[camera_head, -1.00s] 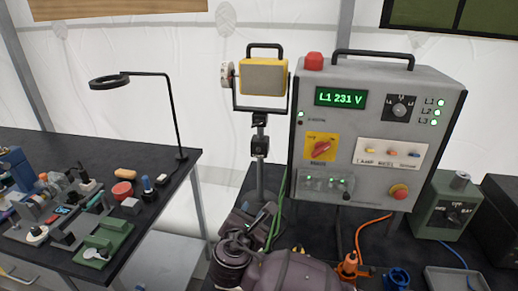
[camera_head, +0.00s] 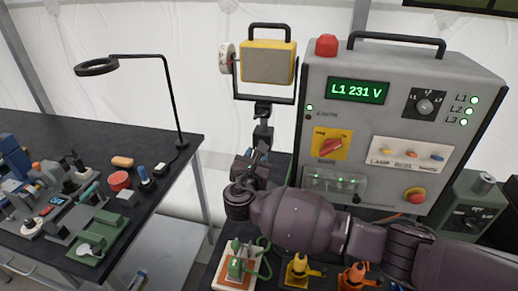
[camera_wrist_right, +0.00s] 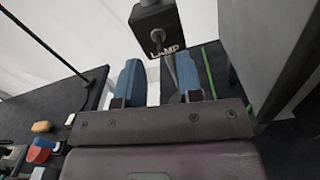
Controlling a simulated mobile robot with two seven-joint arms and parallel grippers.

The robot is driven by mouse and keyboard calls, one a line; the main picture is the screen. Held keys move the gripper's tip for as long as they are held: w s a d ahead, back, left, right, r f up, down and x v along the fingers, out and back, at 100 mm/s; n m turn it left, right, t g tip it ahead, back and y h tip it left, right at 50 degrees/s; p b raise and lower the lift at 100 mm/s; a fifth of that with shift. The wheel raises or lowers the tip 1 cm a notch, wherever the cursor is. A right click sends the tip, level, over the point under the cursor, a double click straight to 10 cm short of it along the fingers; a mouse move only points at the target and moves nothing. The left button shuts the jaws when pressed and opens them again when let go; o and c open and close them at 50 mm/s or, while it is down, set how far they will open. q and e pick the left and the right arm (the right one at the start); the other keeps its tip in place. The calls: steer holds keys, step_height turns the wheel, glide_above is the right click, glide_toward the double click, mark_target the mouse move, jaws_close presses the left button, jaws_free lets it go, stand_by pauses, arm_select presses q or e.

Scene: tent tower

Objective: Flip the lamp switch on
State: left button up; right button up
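The yellow work lamp (camera_head: 268,62) sits in a black bracket on a stand. A small dark box (camera_head: 263,136) is on the stand's pole below it. In the right wrist view this box (camera_wrist_right: 155,27) carries the word LAMP and lies just beyond the fingertips, slightly above the gap. My right gripper (camera_head: 256,160) is just below the box in the head view. In the wrist view its two blue fingers (camera_wrist_right: 160,78) are apart, with the pole showing between them. My left gripper is not in view.
A grey power panel (camera_head: 385,110) with knobs and a lit display stands close right of the pole. Plugs (camera_head: 298,268) and a green part on a board (camera_head: 237,268) lie in front. A ring lamp (camera_head: 97,67) and the cluttered left table (camera_head: 160,160) are at left.

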steer(key=shift+x, duration=1.6)
steer(key=shift+c, duration=0.5)
jaws_close()
